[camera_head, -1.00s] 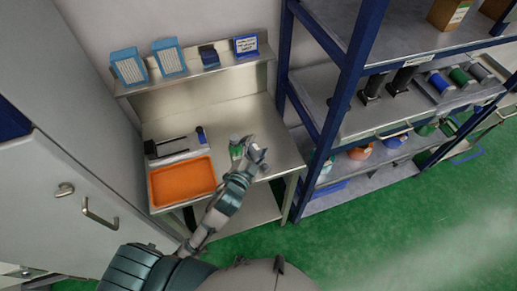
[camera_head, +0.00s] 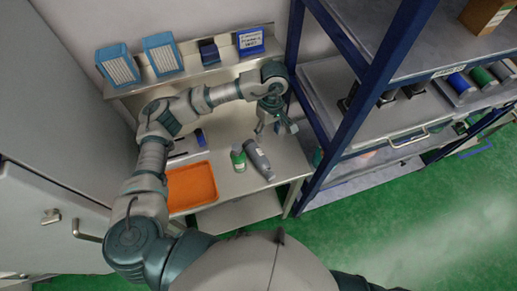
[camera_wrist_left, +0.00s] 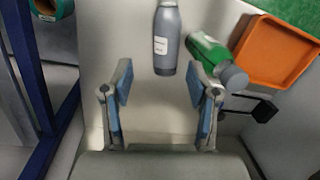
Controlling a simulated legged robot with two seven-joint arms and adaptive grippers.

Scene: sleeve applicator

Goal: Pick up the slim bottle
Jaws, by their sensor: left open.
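The slim grey bottle (camera_head: 260,160) with a white label appears to lie on the steel bench (camera_head: 232,185), right beside a green bottle (camera_head: 238,159). In the left wrist view the grey bottle (camera_wrist_left: 167,42) points toward the gap between my fingers, its near end just beyond the fingertips. The green bottle (camera_wrist_left: 210,52) with a grey cap is to its right there. My left gripper (camera_head: 278,127) is open and empty, behind and to the right of the bottles in the head view. It also shows in the left wrist view (camera_wrist_left: 163,84). My right gripper is out of view.
An orange tray (camera_head: 191,187) is left of the bottles. A blue-framed shelf rack (camera_head: 352,120) borders the bench on the right. A back ledge holds blue boxes (camera_head: 162,55).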

